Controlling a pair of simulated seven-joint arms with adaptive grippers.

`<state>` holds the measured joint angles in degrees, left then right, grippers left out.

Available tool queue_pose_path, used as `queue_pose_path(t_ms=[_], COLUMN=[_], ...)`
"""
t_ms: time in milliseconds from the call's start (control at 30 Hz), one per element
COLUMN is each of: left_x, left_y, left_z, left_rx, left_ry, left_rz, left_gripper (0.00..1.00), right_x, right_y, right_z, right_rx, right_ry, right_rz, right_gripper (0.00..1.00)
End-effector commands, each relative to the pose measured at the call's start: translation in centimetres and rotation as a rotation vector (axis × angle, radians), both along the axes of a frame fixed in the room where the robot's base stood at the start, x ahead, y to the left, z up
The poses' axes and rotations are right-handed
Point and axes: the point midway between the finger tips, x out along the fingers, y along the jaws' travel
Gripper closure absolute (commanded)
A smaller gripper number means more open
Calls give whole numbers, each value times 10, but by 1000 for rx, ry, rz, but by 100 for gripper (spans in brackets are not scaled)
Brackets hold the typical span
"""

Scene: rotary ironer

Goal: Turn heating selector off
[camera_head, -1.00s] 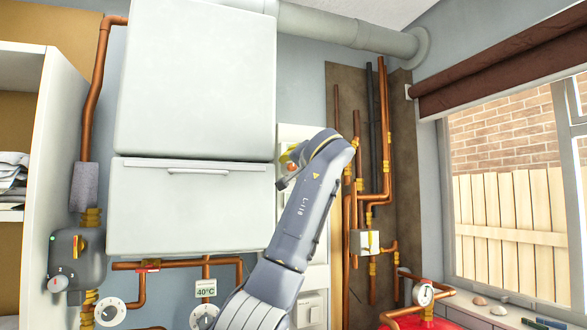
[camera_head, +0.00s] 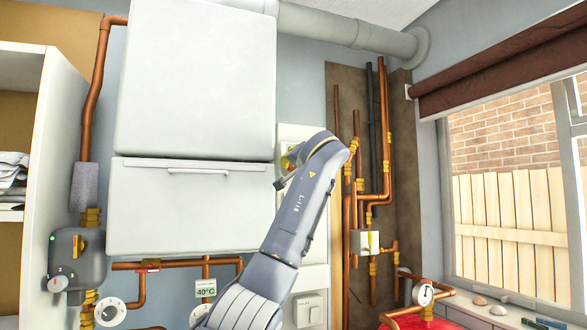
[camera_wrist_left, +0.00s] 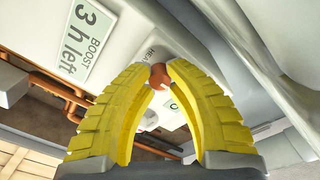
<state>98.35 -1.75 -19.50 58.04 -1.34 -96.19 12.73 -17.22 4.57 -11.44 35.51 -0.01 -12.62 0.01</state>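The heating selector is a small orange-red knob (camera_wrist_left: 158,78) on a white panel, beside a partly hidden label that begins "HEA". My left gripper (camera_wrist_left: 160,68) has its two yellow fingers on either side of the knob, which fills the narrow gap between the tips; it looks shut on it. In the head view my left arm reaches up to the white wall panel (camera_head: 318,250) right of the boiler, with the gripper (camera_head: 289,160) at the panel's upper part. The arm hides most of the knob there. My right gripper is not in view.
A "BOOST 3 h left" display (camera_wrist_left: 88,38) is beside the knob. The large white boiler (camera_head: 190,200) stands close left of my gripper. Copper pipes (camera_head: 385,150) run up the wall to the right. A grey pump unit (camera_head: 75,262) is at the left.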

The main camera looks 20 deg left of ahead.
Motion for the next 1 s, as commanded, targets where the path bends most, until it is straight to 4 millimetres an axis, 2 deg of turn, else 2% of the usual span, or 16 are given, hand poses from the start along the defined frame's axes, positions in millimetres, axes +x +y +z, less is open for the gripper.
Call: queue_pose_path(t_ms=[100,767,1000], left_x=[0,0,0], left_y=[0,0,0], left_z=[0,-1,-2], left_rx=[0,-31,-97], left_ry=[0,-21,-69], left_rz=[0,1,1], left_gripper=[100,100,100], right_x=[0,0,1], right_y=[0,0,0], right_z=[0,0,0], right_rx=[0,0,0], right_ry=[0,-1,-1], right_rz=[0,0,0], right_gripper=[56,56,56])
